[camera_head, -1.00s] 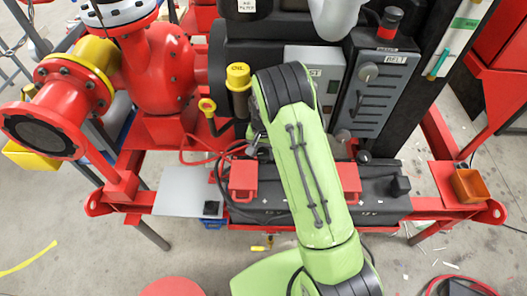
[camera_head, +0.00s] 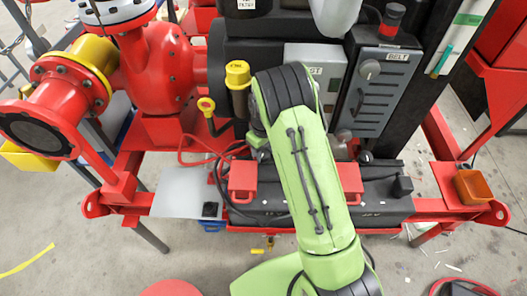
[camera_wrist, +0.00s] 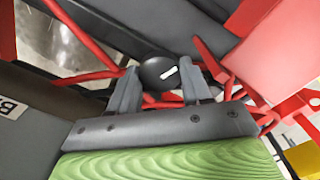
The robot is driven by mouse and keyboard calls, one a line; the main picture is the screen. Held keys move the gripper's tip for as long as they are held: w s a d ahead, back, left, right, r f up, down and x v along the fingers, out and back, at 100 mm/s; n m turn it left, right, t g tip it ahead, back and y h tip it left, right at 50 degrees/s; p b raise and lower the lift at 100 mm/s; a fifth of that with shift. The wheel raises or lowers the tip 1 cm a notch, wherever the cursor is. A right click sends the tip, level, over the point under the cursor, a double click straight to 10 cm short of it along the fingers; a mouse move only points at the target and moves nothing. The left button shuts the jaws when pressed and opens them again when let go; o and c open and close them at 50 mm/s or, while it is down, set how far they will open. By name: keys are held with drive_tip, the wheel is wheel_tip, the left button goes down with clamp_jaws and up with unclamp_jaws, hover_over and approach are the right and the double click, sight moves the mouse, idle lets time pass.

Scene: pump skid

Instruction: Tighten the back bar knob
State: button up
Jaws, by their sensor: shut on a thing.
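The knob (camera_wrist: 157,73), black and round with a white mark on its face, is between the two grey fingers of my gripper (camera_wrist: 155,88) in the wrist view. The fingers are shut on it, one at each side. In the head view my green arm (camera_head: 310,190) reaches over the black battery box (camera_head: 385,205), and my arm hides the gripper and the held knob. Whether the knob is seated tight cannot be told.
A yellow-capped oil filler (camera_head: 237,75) is close to my arm's left side. A grey BELT panel (camera_head: 380,92) rises at the right. An orange bin (camera_head: 472,187) sits on the red frame at the far right.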

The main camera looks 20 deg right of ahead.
sight(264, 153)
drive_tip(key=shift+n, duration=1.6)
drive_tip(key=o, duration=1.1)
drive_tip(key=shift+c, duration=0.2)
drive_tip(key=shift+r, duration=0.1)
wheel_tip(264, 153, up, 8)
drive_tip(key=p, duration=0.5)
drive_tip(key=shift+w+d, duration=0.1)
